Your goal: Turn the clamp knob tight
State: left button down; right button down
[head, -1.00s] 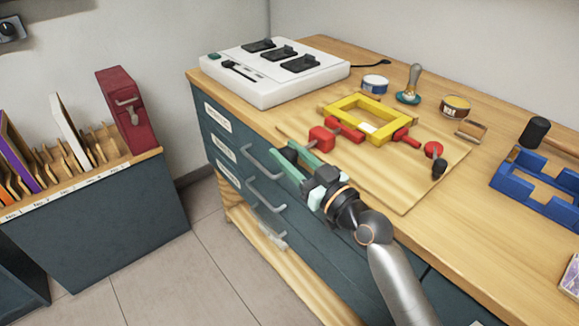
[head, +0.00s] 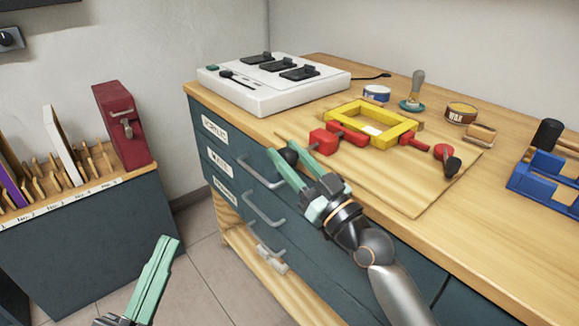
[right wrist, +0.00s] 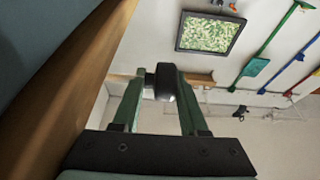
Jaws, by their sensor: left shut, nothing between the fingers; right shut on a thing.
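A clamp with red jaws (head: 323,138) sits around a yellow frame (head: 345,112) on a wooden board on the bench. A second red part with a dark handle (head: 453,165) is at the clamp's right end. My right gripper (head: 285,148) is at the clamp's near left end, shut on a round black knob (head: 290,156). The black knob (right wrist: 165,80) also shows between the green fingers in the right wrist view.
A white device with black switches (head: 275,88) stands at the back left of the bench. Tins (head: 461,113), a wooden-handled stamp (head: 415,90) and a blue holder (head: 545,180) are on the right. A drawer handle (head: 262,175) is just below my right gripper.

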jog(key=shift+s+a+f+b, duration=0.25)
jog(key=shift+f+b, duration=0.25)
jog(key=shift+b, duration=0.25)
jog(key=shift+r+t+y+b, duration=0.1)
jog(key=shift+t+y+b, duration=0.3)
jog(key=shift+b, duration=0.7)
jog(key=shift+r+b, duration=0.2)
jog(key=shift+b, duration=0.25)
pick_arm(q)
jog(key=s+h, duration=0.1)
jog(key=s+m+h, duration=0.1)
jog(key=s+f+m+h, duration=0.1)
jog(key=h, duration=0.1)
jog(key=shift+d, duration=0.4)
pick_arm(e)
jog(key=shift+r, duration=0.15)
jog(key=c, duration=0.6)
grip_release()
jog(key=shift+a, duration=0.1)
jog(key=shift+c, duration=0.2)
jog(key=shift+d, duration=0.2)
